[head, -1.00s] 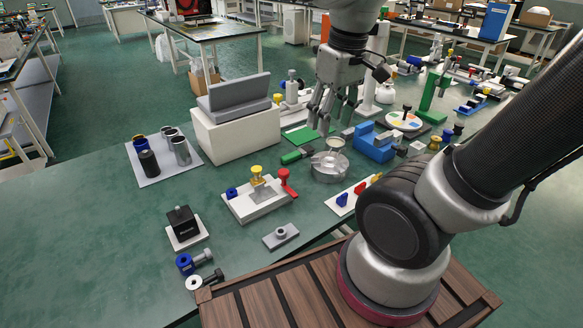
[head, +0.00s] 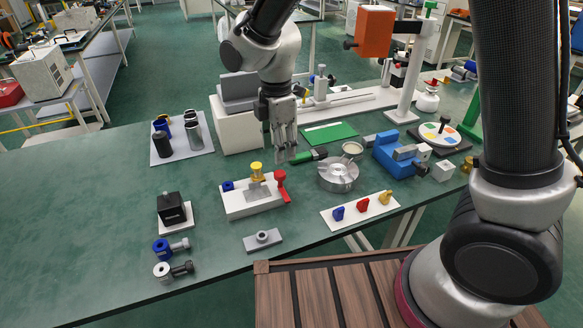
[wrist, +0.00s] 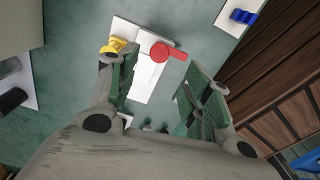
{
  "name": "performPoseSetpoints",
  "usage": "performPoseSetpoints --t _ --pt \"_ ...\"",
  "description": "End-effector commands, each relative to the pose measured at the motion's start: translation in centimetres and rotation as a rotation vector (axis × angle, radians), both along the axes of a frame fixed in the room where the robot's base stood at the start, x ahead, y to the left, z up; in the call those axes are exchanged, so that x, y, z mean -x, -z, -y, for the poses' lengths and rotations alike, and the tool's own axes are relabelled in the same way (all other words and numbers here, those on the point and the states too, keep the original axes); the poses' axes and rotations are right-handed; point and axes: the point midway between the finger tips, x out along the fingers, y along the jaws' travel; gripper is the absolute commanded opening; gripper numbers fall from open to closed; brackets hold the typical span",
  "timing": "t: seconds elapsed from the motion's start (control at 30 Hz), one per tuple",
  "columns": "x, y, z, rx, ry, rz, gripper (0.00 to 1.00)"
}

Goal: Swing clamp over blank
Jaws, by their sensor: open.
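The clamp fixture is a white block (head: 237,209) on the bench, with a grey flat piece (head: 260,192), likely the blank, on top. A yellow knob (head: 256,169) stands at its back and a red clamp (head: 281,181) with a round head stands at its right end. A small blue knob (head: 228,186) is at its left. My gripper (head: 284,155) hangs fingers-down above and behind the red clamp, apart from it. In the wrist view my open gripper (wrist: 158,74) has the red clamp (wrist: 160,52) beyond and between its fingers; the yellow knob (wrist: 113,45) is by the left finger.
A green-handled tool (head: 308,156) and a round metal chuck (head: 338,174) lie right of the fixture. A white strip (head: 348,216) holds blue, red and yellow pieces. A white box (head: 236,134) stands behind. A grey plate (head: 263,240) lies in front.

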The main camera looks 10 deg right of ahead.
Motion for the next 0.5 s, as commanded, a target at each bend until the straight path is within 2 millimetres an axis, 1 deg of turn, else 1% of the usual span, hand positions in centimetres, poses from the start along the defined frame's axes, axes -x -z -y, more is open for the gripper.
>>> performPoseSetpoints --t 0.17,0.27,0.5 --pt "0.0 0.5 0.0 -0.002 -0.081 0.002 0.49" --pt "0.0 1.8 0.0 -0.001 -0.085 0.001 0.49" --pt "0.0 5.8 0.1 0.0 -0.083 0.0 0.49"
